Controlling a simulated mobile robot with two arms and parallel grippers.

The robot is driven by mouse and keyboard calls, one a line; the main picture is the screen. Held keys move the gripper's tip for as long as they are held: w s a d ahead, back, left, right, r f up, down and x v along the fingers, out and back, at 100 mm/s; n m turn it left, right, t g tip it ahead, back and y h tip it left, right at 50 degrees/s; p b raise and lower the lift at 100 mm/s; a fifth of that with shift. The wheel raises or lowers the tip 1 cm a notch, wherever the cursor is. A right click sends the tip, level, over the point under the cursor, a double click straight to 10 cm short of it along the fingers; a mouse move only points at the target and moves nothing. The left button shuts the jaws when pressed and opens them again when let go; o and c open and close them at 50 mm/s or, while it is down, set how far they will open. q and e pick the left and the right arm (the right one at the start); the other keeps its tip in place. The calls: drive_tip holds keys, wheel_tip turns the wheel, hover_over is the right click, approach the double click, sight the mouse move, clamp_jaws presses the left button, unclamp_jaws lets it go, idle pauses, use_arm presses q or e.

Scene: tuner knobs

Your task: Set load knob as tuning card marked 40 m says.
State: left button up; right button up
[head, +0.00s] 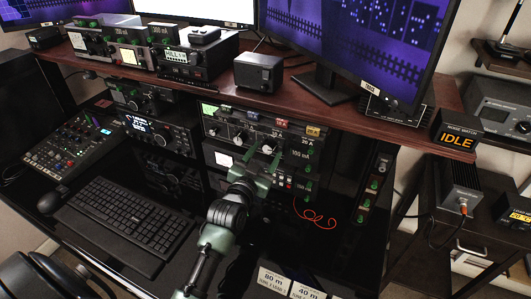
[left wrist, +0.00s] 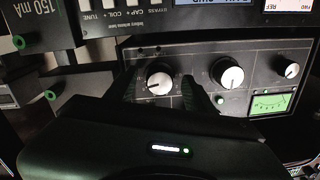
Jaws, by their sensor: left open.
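The tuner panel (head: 223,130) is a dark front with white-capped knobs and a lit meter, under the wooden shelf. My left gripper (head: 263,159) is open in front of the panel. In the left wrist view, its two dark fingers (left wrist: 163,92) stand on either side of a white-capped knob (left wrist: 158,82); I cannot tell if they touch it. A second white-capped knob (left wrist: 230,78) and a smaller one (left wrist: 292,71) sit to the right. I cannot read which is the load knob. The card marked 40 m (head: 307,291) lies at the bottom edge, its settings cut off.
The 80 m card (head: 273,280) lies beside it. A keyboard (head: 125,225) and a mixer panel (head: 75,145) are at left. A red wire (head: 312,216) hangs right of the gripper. The wooden shelf (head: 215,92) overhangs the panels. A green meter (left wrist: 270,103) shows in the wrist view.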

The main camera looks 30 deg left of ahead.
use_arm(q)
clamp_jaws()
idle(0.3)
drive_tip(key=shift+r+n+p, duration=0.2)
drive_tip(key=shift+n+p, duration=0.9)
drive_tip(key=shift+n, duration=0.1)
drive_tip(key=n+p, duration=0.2)
drive_tip(key=n, duration=0.2)
drive_tip(key=shift+p, duration=0.35)
drive_tip(key=n+p, duration=0.1)
drive_tip(key=n, duration=0.3)
drive_tip(key=shift+w+d+n+p, duration=0.1)
drive_tip(key=shift+n+p, duration=0.2)
drive_tip(key=shift+n, duration=0.1)
drive_tip(key=shift+n+h+p, duration=0.3)
drive_tip(key=shift+n+p, duration=0.1)
drive_tip(key=shift+n, duration=1.4)
